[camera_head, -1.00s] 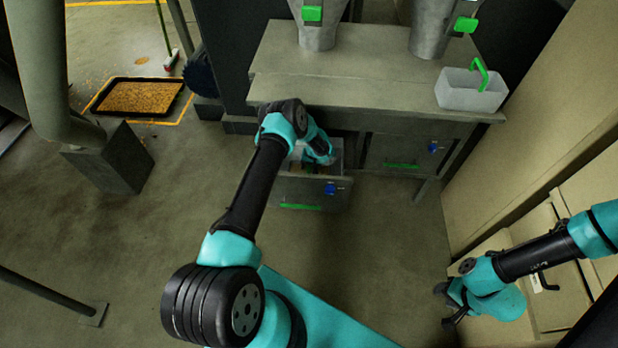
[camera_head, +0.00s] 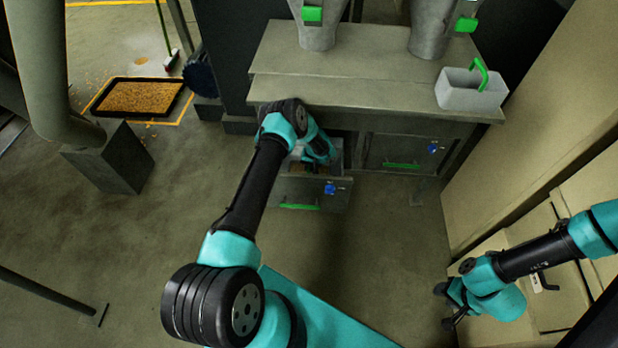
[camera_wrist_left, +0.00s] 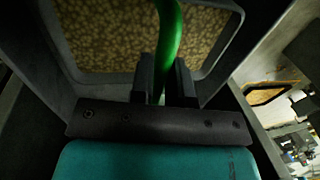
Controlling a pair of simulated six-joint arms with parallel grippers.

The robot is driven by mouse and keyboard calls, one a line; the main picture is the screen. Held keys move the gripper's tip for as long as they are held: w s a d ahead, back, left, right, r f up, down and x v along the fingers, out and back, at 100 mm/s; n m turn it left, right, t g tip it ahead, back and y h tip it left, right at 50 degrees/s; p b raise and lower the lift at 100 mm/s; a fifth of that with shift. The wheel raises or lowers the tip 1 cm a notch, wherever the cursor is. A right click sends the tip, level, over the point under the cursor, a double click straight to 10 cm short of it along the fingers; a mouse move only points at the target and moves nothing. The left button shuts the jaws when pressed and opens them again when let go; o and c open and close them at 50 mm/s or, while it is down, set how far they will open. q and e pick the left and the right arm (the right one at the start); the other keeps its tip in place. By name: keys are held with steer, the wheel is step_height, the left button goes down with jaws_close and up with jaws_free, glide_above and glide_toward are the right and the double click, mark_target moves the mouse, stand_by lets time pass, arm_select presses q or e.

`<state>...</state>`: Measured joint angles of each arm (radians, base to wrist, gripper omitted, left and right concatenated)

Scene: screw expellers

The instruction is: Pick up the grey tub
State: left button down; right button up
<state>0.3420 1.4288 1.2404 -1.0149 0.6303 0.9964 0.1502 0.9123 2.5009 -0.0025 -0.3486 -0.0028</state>
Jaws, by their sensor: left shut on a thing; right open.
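A grey tub (camera_wrist_left: 112,82) fills much of the left wrist view. It holds yellow-brown crumbs (camera_wrist_left: 110,40), and a green handle (camera_wrist_left: 168,35) arches over it. My left gripper (camera_wrist_left: 164,82) is shut on this handle, with one dark finger on each side. In the head view this tub is mostly hidden behind my left gripper (camera_head: 318,160), at the open drawer (camera_head: 312,192) under the bench. I cannot tell whether the tub still touches the drawer floor. My right gripper (camera_head: 446,306) is open and empty at the lower right.
Another grey tub (camera_head: 468,97) with a green handle stands on the bench (camera_head: 345,85). A closed drawer (camera_head: 400,153) is right of the open one. A black tray of crumbs (camera_head: 138,97) lies on the floor at the back left. Beige cabinets line the right side.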

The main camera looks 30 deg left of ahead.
stand_by(0.3)
arm_select(q)
step_height(320, 180, up, 10)
stand_by(0.6)
steer(key=shift+d, duration=0.1)
